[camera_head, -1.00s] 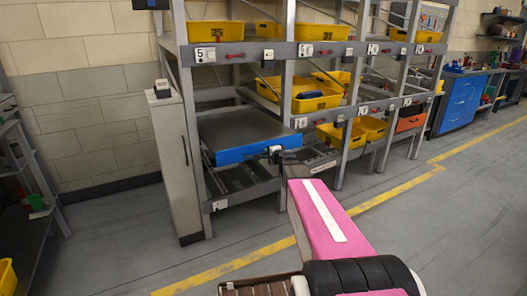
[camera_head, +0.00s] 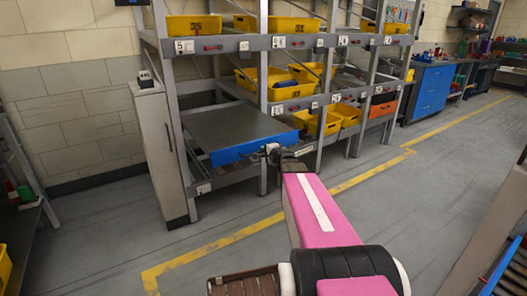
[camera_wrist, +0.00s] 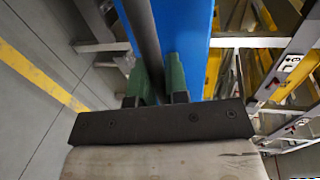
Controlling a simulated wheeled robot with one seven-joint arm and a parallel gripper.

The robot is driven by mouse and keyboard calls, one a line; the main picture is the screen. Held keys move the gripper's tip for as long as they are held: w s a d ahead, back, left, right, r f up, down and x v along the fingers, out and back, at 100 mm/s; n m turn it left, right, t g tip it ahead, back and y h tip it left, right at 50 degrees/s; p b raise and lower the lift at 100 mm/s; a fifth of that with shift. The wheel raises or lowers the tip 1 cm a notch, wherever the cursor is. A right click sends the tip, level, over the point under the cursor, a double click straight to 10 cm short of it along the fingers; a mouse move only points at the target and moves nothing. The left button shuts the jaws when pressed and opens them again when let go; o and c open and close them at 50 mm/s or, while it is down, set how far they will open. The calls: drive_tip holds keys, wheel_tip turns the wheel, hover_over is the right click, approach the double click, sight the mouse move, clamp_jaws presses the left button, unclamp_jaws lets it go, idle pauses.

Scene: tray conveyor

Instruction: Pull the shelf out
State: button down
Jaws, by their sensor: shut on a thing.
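The shelf (camera_head: 230,130) is a flat grey panel with a blue front edge, low in the left bay of the metal rack. Its blue front stands out past the rack's front post. My gripper (camera_head: 272,152) is at the right part of the blue front. In the wrist view, the green fingers of my gripper (camera_wrist: 161,85) are closed around a dark bar handle (camera_wrist: 142,35) that runs along the blue front (camera_wrist: 185,30). The exact contact at the fingertips is partly hidden.
The rack (camera_head: 230,45) holds several yellow bins (camera_head: 289,89). A narrow grey cabinet (camera_head: 160,150) stands close left of the shelf. A blue cabinet (camera_head: 432,92) is at the far right. A grey structure (camera_head: 500,235) is at the lower right. Open floor lies in front.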

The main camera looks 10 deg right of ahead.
drive_tip(key=c, duration=1.1)
unclamp_jaws()
drive_tip(key=shift+s, duration=0.1)
drive_tip(key=v, duration=1)
drive_tip(key=shift+s+d, duration=0.1)
drive_tip(key=shift+s, duration=0.2)
